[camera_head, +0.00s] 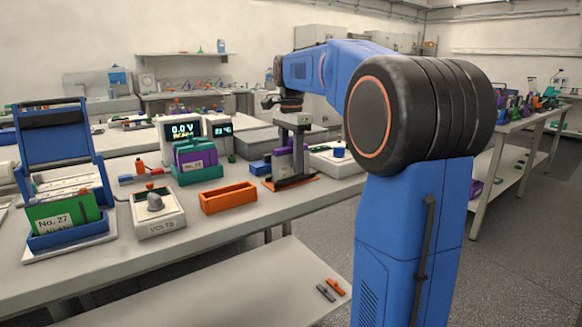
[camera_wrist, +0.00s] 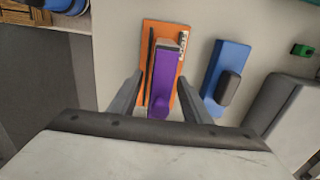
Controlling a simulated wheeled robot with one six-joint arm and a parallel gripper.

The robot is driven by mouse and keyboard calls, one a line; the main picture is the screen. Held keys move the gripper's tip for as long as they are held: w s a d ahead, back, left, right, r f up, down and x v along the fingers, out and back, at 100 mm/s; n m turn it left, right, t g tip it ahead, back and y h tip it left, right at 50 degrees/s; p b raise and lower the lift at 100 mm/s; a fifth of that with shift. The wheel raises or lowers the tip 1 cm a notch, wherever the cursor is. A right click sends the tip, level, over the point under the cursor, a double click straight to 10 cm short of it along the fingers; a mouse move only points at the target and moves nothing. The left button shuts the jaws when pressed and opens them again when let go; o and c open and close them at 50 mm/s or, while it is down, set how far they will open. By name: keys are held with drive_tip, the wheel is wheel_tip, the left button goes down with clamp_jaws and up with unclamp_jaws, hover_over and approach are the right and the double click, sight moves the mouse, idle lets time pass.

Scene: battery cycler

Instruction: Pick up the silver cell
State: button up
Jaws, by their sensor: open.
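My gripper (camera_wrist: 160,78) is open in the wrist view, with one dark finger on each side of a narrow purple piece (camera_wrist: 161,85) with a grey top. The purple piece sits on an orange base (camera_wrist: 155,32). In the head view, the end of my arm is above the dark stand (camera_head: 302,150) on the orange base, with purple inside it. I cannot make out a clearly silver cell; a grey piece (camera_head: 326,292) beside an orange one lies on the lower shelf. I cannot tell whether the fingers touch the purple piece.
A blue block with a dark knob (camera_wrist: 228,88) is just right of the stand in the wrist view. On the bench (camera_head: 255,220) are an empty orange tray (camera_head: 228,197), a VOLTS box (camera_head: 157,212), a green card rack (camera_head: 62,213) and a display unit (camera_head: 182,131). The bench front is clear.

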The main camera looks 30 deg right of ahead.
drive_tip(key=shift+f, duration=0.5)
clamp_jaws()
drive_tip(key=shift+r, duration=0.15)
